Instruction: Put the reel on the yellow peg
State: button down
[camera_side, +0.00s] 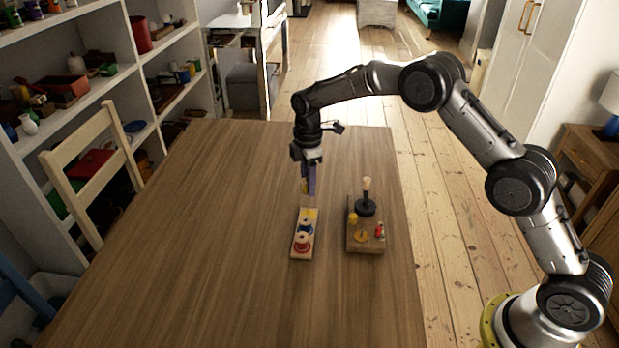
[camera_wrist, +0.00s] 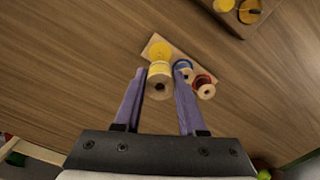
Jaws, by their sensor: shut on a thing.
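My gripper (camera_side: 308,189) has its purple fingers shut on a yellow reel (camera_side: 304,186), above the far end of a narrow wooden board (camera_side: 301,254). In the wrist view the reel (camera_wrist: 159,82) sits between the fingertips (camera_wrist: 158,76), its holed end facing the camera. A yellow patch on the board (camera_side: 312,213) lies below the reel, apart from it in the side view. It also shows just behind the reel in the wrist view (camera_wrist: 160,49). I cannot make out the yellow peg itself. The board also carries a blue reel (camera_side: 305,229) and a red reel (camera_side: 303,246).
A second wooden board (camera_side: 365,248) stands to the right, with a dark spindle piece (camera_side: 365,206), a yellow cylinder (camera_side: 352,219), a flat yellow piece (camera_side: 361,237) and a small red piece (camera_side: 379,231). The table's left and near parts are clear.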

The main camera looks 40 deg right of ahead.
jog(key=shift+f, duration=2.5)
jog(key=shift+f, duration=1.75)
jog(key=shift+c, duration=2)
grip_release()
jog(key=shift+r, duration=0.1)
jog(key=shift+r, duration=3.45)
